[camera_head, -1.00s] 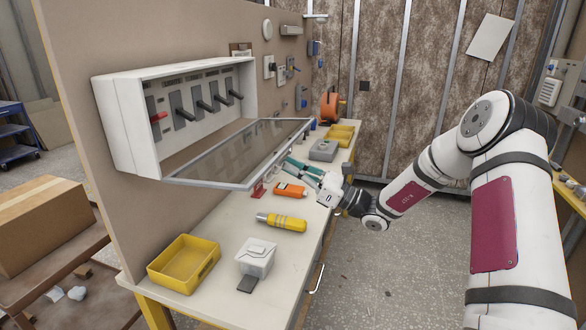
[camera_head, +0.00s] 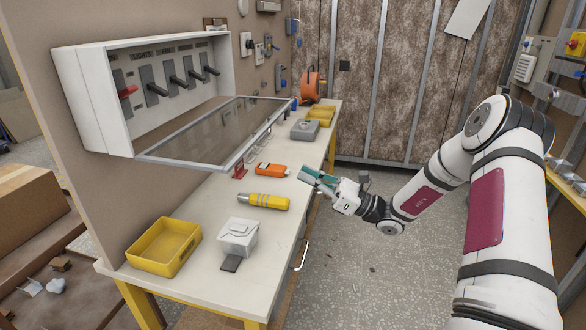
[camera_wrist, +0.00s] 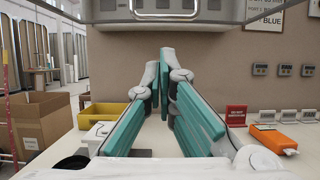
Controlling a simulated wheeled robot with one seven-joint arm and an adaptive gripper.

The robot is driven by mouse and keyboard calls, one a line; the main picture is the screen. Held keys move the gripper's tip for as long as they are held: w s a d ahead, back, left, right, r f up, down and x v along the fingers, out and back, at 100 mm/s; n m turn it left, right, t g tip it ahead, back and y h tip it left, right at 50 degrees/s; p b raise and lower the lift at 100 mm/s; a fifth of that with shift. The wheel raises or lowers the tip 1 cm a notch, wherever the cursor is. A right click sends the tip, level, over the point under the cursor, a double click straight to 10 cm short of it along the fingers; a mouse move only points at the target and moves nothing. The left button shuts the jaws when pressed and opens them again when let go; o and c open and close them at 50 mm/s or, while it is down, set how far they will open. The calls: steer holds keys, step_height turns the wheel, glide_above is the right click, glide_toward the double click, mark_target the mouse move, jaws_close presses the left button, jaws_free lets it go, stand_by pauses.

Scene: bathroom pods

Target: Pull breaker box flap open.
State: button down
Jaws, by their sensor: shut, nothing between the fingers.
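The white breaker box (camera_head: 92,100) is mounted on the brown panel above the workbench. Its glass flap (camera_head: 215,130) with a grey frame is open, swung down and out from the lower edge over the bench. Inside are one red and several black switch levers (camera_head: 178,82). My gripper (camera_head: 308,175) with teal fingers is shut and empty, apart from the flap, to the right of and below its front edge. In the wrist view, my gripper (camera_wrist: 158,65) points at the panel, and the box's underside and flap frame (camera_wrist: 180,18) show at the top.
The workbench (camera_head: 200,215) holds a yellow bin (camera_head: 165,250), a white box (camera_head: 238,238), a yellow cylindrical tool (camera_head: 264,201), an orange device (camera_head: 272,169), a grey case (camera_head: 304,130) and an orange reel (camera_head: 311,86). Floor to the right of the bench is clear.

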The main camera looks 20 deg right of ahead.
steer(key=shift+s+d+f, duration=0.2)
steer(key=shift+s+d, duration=0.1)
steer(key=shift+d, duration=0.05)
